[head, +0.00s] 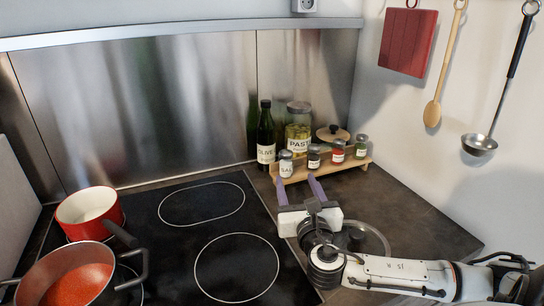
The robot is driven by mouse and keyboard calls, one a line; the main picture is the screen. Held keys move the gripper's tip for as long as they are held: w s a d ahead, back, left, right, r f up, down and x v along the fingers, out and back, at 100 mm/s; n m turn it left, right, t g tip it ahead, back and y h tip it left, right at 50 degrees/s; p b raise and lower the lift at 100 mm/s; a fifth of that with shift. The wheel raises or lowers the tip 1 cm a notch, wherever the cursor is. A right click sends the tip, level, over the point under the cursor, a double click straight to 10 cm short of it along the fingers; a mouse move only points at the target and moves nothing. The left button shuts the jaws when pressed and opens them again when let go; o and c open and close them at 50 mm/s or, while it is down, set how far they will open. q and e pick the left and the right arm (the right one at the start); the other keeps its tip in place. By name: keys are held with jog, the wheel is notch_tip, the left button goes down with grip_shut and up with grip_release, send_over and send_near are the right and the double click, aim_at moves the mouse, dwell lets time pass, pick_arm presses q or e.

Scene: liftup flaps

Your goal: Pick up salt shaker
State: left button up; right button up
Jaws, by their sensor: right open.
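The salt shaker (286,164) is a small clear jar with a grey lid and a label reading "SAL". It stands upright at the left end of a wooden spice rack (325,169) on the counter. My right gripper (298,183) points away from me toward the rack, its two purple fingers apart and empty. The fingertips show just below and in front of the salt shaker; I cannot tell whether they touch the rack. My left gripper is out of view.
Several other spice jars stand on the rack, right of the salt. Behind are a dark bottle (265,135) and a pasta jar (298,130). A glass lid (372,241) lies beneath my right arm. Left is the hob (205,235) with a red pot (88,212) and a pan (70,277).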

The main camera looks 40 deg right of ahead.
aim_at(287, 159)
jog(key=x, duration=1)
jog(key=shift+w+r+p, duration=0.3)
jog(key=shift+p, duration=0.05)
jog(key=c, duration=1.2)
